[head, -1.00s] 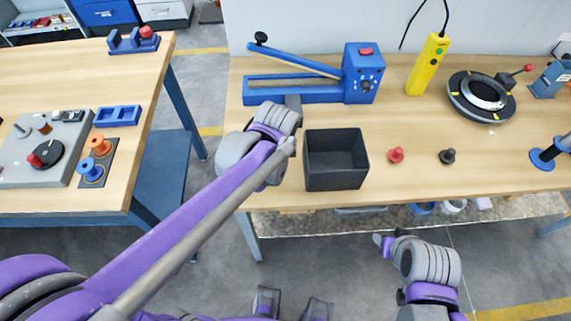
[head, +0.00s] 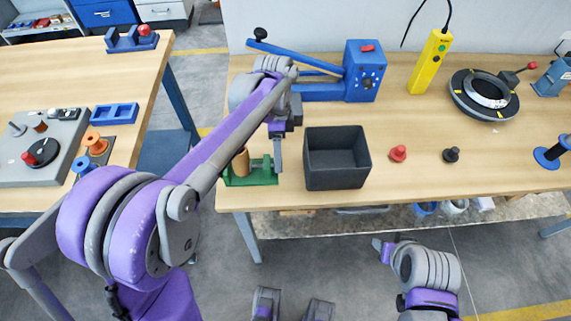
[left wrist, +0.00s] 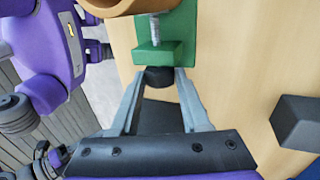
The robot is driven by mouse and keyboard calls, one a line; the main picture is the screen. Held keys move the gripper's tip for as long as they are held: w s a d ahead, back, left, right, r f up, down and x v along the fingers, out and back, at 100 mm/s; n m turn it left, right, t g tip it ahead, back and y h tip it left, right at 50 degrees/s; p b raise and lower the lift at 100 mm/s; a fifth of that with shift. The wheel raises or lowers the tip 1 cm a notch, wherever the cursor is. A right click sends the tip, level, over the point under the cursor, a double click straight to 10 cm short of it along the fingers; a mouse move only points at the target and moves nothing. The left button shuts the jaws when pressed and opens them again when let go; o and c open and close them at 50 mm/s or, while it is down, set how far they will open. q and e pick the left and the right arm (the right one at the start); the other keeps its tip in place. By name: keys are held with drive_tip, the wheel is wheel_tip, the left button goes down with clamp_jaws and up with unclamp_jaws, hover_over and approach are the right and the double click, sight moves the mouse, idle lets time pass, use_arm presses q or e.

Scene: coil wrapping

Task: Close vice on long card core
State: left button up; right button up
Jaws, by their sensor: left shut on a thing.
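A small green vice (head: 262,176) stands on the near left part of the right bench, partly hidden by my left arm. An upright tan card core (head: 241,162) shows at its left side. In the left wrist view the core (left wrist: 122,6) is cut off at the top, beside the vice's screw (left wrist: 155,28) and green end block (left wrist: 158,54). My left gripper (left wrist: 160,82) is shut on the vice's black knob (left wrist: 160,75). In the head view the left gripper (head: 278,160) points down at the vice's right end. My right gripper (head: 380,245) hangs low in front of the bench; its jaws are unclear.
A dark open box (head: 337,182) stands just right of the vice. A blue lever tool (head: 362,72) is behind it. Red (head: 398,153) and black (head: 451,155) knobs, a yellow pendant (head: 428,62) and a black ring fixture (head: 458,100) lie further right.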

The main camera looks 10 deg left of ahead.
use_arm(q)
drive_tip(key=o, duration=0.8)
drive_tip(key=shift+s+d+r+t+y+p, duration=0.1)
drive_tip(key=shift+s+t+y+p, duration=0.15)
drive_tip(key=shift+t, duration=0.25)
drive_tip(key=shift+s+r+t+y+p, duration=0.1)
drive_tip(key=shift+t+y+p, duration=0.05)
drive_tip(key=shift+t+p, duration=0.3)
drive_tip(key=shift+s+t, duration=0.1)
drive_tip(key=shift+t, duration=0.65)
drive_tip(key=shift+f, duration=0.1)
